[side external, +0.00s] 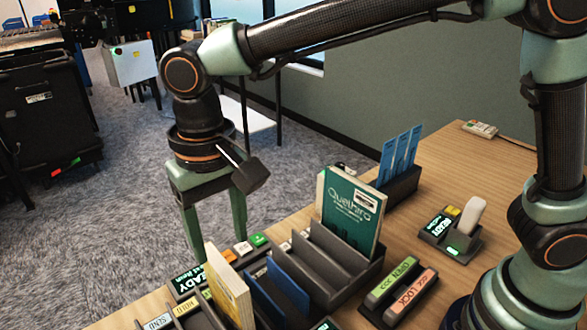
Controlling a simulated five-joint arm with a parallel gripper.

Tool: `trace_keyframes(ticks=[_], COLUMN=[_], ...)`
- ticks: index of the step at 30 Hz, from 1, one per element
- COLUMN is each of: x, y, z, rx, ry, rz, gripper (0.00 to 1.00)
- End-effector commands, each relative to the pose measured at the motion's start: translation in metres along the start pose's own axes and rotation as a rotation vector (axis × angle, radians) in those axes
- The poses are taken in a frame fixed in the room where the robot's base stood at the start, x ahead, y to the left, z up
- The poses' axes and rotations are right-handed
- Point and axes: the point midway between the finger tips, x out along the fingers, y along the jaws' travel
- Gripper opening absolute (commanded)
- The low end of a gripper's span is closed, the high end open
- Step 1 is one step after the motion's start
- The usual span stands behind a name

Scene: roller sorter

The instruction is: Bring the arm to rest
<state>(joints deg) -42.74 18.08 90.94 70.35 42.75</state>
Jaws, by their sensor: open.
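My gripper (215,218) hangs from my arm at the left-centre of the side external view, pointing down. Its two green fingers are spread apart with nothing visible between them. It is over the far left part of the wooden table (455,165), left of the book rack (310,255). A teal book (350,215) stands upright in the rack's rear slot. A cream-coloured book (227,285) stands at the front left, below my gripper and apart from it.
Blue cards (399,155) stand in a dark holder behind the rack. Green and orange labelled bars (390,280) lie right of the rack. A small dock with a white handheld device (462,228) is near my base. The right rear of the table is mostly clear.

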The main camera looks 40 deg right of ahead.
Motion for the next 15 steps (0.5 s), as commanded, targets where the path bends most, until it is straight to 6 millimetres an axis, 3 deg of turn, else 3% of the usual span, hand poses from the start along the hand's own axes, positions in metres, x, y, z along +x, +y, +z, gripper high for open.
trace_keyframes(ticks=[7,15], x=[-0.033,-0.053], y=[0.082,0.188], z=[-0.018,-0.009], rx=[0.013,0.012], ry=[0.099,0.262], rz=[-0.061,-0.084], gripper=[0.62,0.62])
